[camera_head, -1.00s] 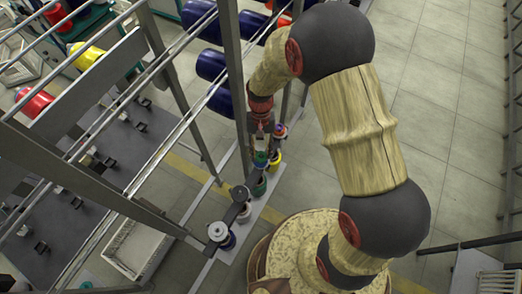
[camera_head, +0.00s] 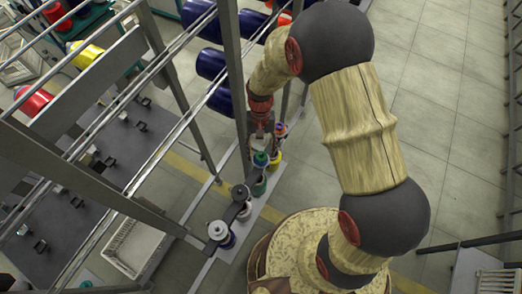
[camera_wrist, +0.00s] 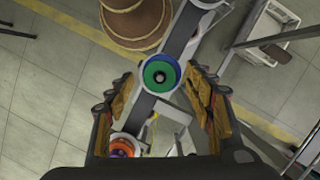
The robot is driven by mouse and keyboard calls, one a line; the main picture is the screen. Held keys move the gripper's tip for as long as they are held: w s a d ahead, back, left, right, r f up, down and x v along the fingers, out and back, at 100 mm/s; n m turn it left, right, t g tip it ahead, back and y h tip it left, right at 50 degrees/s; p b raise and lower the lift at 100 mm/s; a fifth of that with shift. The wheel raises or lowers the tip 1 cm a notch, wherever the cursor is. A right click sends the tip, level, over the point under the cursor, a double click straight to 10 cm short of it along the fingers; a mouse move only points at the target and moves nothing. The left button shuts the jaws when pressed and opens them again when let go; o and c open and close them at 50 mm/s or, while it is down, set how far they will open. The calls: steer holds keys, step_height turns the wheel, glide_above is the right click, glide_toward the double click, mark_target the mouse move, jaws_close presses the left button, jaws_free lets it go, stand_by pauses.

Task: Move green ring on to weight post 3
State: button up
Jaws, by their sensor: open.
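A green ring (camera_head: 260,158) sits at the top of a post in the row. In the wrist view the green ring (camera_wrist: 153,70) lies over a blue piece, with the dark post tip at its centre. My gripper (camera_wrist: 158,78) is open, its padded fingers apart on either side of the ring, with nothing gripped. In the head view my gripper (camera_head: 262,143) points down just above the green ring. I see no post numbers, so I cannot tell which is weight post 3.
An orange and purple ring (camera_wrist: 122,147) is close to my left finger in the wrist view. A white-topped spool (camera_head: 218,231) stands at the row's near end. Metal frame uprights (camera_head: 233,85) rise close left of my gripper. Open floor (camera_head: 455,120) lies right.

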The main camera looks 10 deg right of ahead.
steer(key=v, duration=1.2)
steer(key=shift+w, duration=0.1)
steer(key=s+d+r+t+b, duration=0.4)
steer(key=s+d+b, duration=0.1)
steer(key=s+b, duration=0.3)
steer(key=s+d+r+n+t+b, duration=0.1)
steer(key=s+d+r+t+b, duration=0.3)
steer(key=s+d+t+b, duration=0.1)
steer(key=s+d+b, duration=0.1)
steer(key=s+b, duration=0.1)
steer(key=s, duration=0.1)
steer(key=shift+s+d+r+n+b, duration=0.2)
steer(key=shift+s+d+n+b, duration=0.05)
steer(key=shift+s+n+b, duration=0.1)
